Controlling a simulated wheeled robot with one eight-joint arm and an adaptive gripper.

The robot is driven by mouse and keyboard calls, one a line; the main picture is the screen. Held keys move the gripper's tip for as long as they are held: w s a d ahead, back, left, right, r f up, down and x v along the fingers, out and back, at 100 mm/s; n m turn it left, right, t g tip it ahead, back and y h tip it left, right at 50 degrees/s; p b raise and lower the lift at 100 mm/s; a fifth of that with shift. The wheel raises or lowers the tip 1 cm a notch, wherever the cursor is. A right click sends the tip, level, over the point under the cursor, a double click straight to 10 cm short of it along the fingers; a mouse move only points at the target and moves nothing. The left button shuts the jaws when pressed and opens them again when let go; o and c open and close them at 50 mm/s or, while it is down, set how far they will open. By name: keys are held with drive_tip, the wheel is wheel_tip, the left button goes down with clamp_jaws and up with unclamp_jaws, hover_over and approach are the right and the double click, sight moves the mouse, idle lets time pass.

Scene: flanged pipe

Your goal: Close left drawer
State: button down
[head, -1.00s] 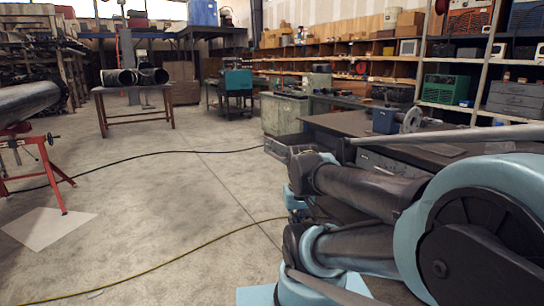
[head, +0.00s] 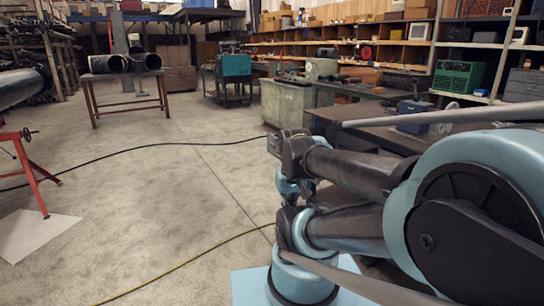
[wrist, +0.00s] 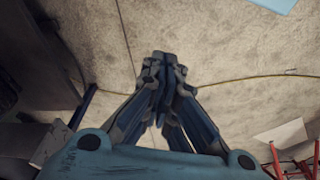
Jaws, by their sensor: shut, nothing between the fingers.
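The workbench (head: 350,112) with a dark top stands at the right in the head view, largely behind my arm. Its left drawer is mostly hidden there by my arm; a small dark edge shows beside the arm's elbow, and I cannot tell how far out the drawer is. My gripper (wrist: 163,65) shows in the wrist view with its fingers together, empty, above the concrete floor. A grey panel (wrist: 25,140) lies at the lower left of that view; I cannot tell whether it is the drawer.
A blue tool (head: 413,117) stands on the bench. A green cabinet (head: 287,108) is beyond it. A red stand (head: 30,165) is at the left, and a table with black pipes (head: 125,65) is behind. A yellow cable (head: 185,265) crosses the floor.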

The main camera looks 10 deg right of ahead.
drive_tip(key=shift+w+a, duration=0.1)
drive_tip(key=shift+w, duration=0.3)
drive_tip(key=w+d+r+n+h, duration=0.1)
drive_tip(key=w+r+n+h, duration=0.1)
drive_tip(key=w+r+n, duration=0.45)
drive_tip(key=w+d+r+n+h, duration=0.1)
drive_tip(key=w+r+n, duration=0.25)
drive_tip(key=w, duration=0.65)
drive_tip(key=w+a+f+n+h, duration=0.1)
drive_tip(key=w+a+n, duration=0.25)
drive_tip(key=w, duration=0.45)
drive_tip(key=w+a+f+n+h, duration=0.1)
drive_tip(key=w+a+n+h, duration=0.1)
drive_tip(key=w+n, duration=0.35)
drive_tip(key=w+a+f+n+h, duration=0.1)
drive_tip(key=w+a+n, duration=0.15)
drive_tip(key=w, duration=0.65)
drive_tip(key=w+d+f, duration=0.4)
drive_tip(key=d+f, duration=0.4)
drive_tip(key=d, duration=0.1)
drive_tip(key=shift+d+f, duration=0.2)
drive_tip(key=shift+d, duration=0.2)
